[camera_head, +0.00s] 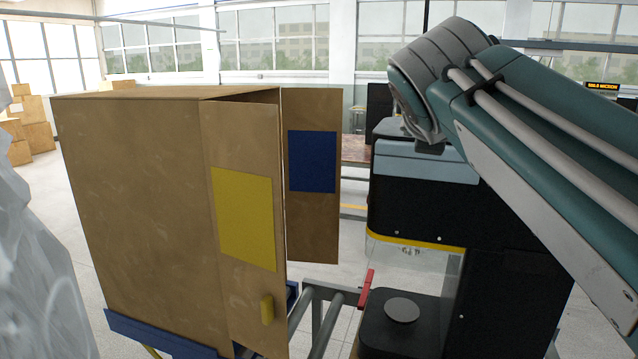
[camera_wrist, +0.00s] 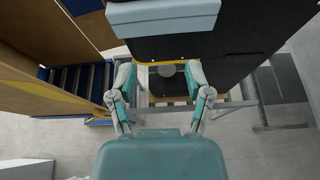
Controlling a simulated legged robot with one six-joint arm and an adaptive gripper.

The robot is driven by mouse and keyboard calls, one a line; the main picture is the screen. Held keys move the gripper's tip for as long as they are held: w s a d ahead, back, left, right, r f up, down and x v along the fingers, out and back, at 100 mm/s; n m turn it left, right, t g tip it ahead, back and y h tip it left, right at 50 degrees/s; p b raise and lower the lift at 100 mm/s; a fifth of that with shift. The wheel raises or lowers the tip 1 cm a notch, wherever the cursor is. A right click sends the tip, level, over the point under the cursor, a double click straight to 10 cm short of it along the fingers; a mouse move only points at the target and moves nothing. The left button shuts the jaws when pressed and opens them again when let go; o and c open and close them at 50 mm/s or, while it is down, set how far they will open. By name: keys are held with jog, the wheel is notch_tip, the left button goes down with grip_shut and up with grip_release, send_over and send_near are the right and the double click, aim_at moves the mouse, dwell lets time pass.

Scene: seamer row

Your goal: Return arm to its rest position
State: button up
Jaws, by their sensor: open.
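My arm crosses the right side of the head view, in teal and grey, raised in front of the black machine. My gripper (camera_wrist: 160,90) shows in the wrist view with its two fingers spread apart. It is open and nothing is between the fingers. Beyond it are the black machine (camera_wrist: 215,45) and its round grey plate, partly seen between the fingers. The gripper's fingers are not visible in the head view.
A large brown box (camera_head: 135,190) with a yellow panel (camera_head: 244,218) and an open flap with a blue panel (camera_head: 312,161) stands left. The black seaming machine (camera_head: 415,205) stands right of it. Grey rollers (camera_head: 325,295) and a red lever (camera_head: 366,288) lie between. Cartons (camera_head: 33,122) are stacked far left.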

jog(key=s+f+m+g+y, duration=0.1)
jog(key=s+f+m+g, duration=0.1)
jog(key=s+f+m, duration=0.4)
jog(key=s+f+m+g+y, duration=0.1)
jog(key=s+f+m, duration=0.6)
jog(key=f+m, duration=0.8)
jog(key=s+f+m+g+y, duration=0.2)
jog(key=s+f+m+g, duration=0.2)
jog(key=f+m, duration=0.6)
notch_tip(320, 180, down, 3)
jog(key=s, duration=0.2)
jog(key=shift+s+d+m, duration=0.4)
jog(key=shift+c, duration=0.4)
